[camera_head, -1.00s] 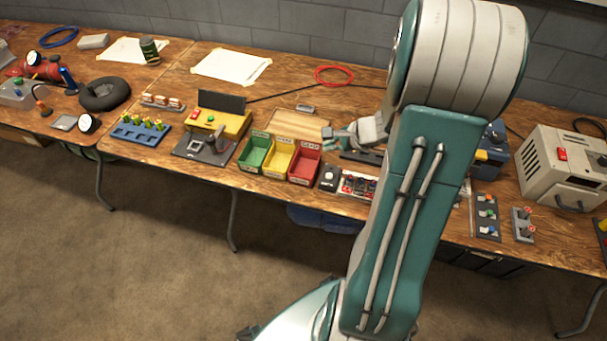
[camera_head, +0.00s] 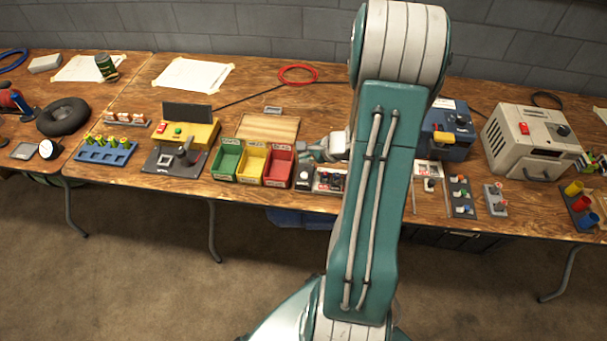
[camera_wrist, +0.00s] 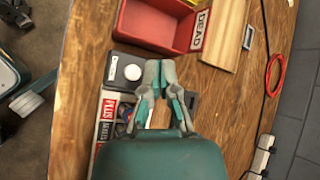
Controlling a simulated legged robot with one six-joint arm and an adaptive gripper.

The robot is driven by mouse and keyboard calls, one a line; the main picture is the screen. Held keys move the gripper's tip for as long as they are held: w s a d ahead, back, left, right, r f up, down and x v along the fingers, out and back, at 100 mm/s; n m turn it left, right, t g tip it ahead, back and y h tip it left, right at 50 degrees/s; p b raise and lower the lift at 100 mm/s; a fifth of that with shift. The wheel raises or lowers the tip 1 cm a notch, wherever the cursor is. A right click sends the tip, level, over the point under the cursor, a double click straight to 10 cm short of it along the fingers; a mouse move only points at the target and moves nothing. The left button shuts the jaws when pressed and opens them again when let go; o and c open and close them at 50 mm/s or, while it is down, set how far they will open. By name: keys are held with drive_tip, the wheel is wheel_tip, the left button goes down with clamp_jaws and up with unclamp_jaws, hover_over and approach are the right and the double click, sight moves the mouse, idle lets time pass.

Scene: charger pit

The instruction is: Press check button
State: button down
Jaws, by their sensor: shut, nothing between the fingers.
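A small dark box with a pale round button on top (camera_head: 304,174) stands on the table just right of the red bin; its label is too small to read. In the wrist view the dark box (camera_wrist: 124,72) and its pale button (camera_wrist: 133,72) lie just left of my fingertips. My gripper (camera_head: 312,151) is above the table just behind the box, partly hidden by my arm. In the wrist view my gripper (camera_wrist: 160,66) has its fingers together with nothing between them. The fingertips appear apart from the button, though their height above it is hard to tell.
Green (camera_head: 227,160), yellow (camera_head: 251,163) and red (camera_head: 279,165) bins stand left of the box. A tester panel with a red "PLUS" label (camera_wrist: 107,108) lies beside it. A wooden board (camera_head: 268,127) is behind the bins. A beige machine (camera_head: 525,145) stands right.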

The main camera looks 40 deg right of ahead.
sight(306, 175)
drive_tip(key=f, duration=0.3)
drive_tip(key=shift+d+f, duration=0.2)
drive_tip(key=shift+d, duration=0.15)
drive_tip(key=shift+a+f, duration=0.25)
drive_tip(key=shift+f, duration=0.2)
drive_tip(key=shift+d, duration=0.1)
drive_tip(key=shift+f, duration=0.15)
idle(0.6)
drive_tip(key=shift+f, duration=0.2)
drive_tip(key=shift+f, duration=0.4)
idle(0.6)
idle(0.3)
drive_tip(key=shift+r, duration=0.8)
